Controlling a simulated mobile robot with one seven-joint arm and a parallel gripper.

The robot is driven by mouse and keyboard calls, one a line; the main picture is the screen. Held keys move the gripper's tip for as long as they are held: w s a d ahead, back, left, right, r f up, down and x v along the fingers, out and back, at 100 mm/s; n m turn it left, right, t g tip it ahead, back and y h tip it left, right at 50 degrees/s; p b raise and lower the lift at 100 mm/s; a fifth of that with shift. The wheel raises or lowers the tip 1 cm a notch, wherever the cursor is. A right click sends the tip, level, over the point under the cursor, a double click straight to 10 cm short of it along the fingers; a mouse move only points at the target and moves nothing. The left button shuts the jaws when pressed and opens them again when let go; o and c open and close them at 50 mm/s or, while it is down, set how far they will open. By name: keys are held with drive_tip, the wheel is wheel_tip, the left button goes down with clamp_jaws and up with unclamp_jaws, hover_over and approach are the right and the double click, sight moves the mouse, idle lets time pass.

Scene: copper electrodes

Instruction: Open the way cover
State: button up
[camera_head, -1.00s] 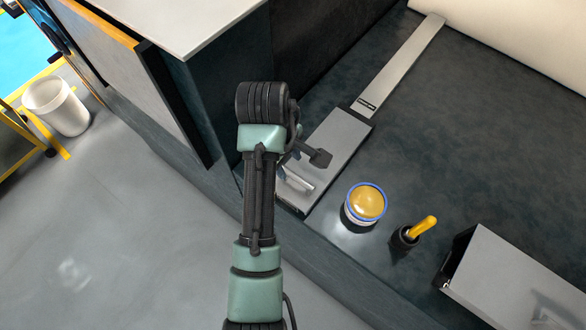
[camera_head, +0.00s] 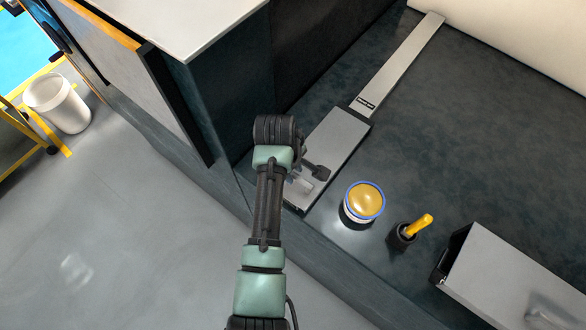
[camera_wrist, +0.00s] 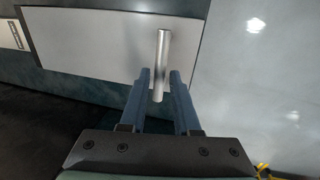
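A grey way cover (camera_head: 338,138) lies on the dark bench, in line with a long flat grey strip. In the wrist view the cover (camera_wrist: 90,42) is a pale flat panel with a silver bar handle (camera_wrist: 163,50) standing out from it. My gripper (camera_wrist: 160,73) is open, with one blue finger on each side of the handle's near end. A narrow gap shows beside the handle, so I see no firm grip. In the head view my wrist hides part of the gripper and cover.
A blue-rimmed jar with amber contents (camera_head: 364,201) and a dark holder with a yellow handle (camera_head: 404,234) stand right of the cover. Another grey box-like cover (camera_head: 510,275) lies at lower right. A tall dark cabinet (camera_head: 222,95) rises on the left.

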clamp_jaws()
idle(1.1)
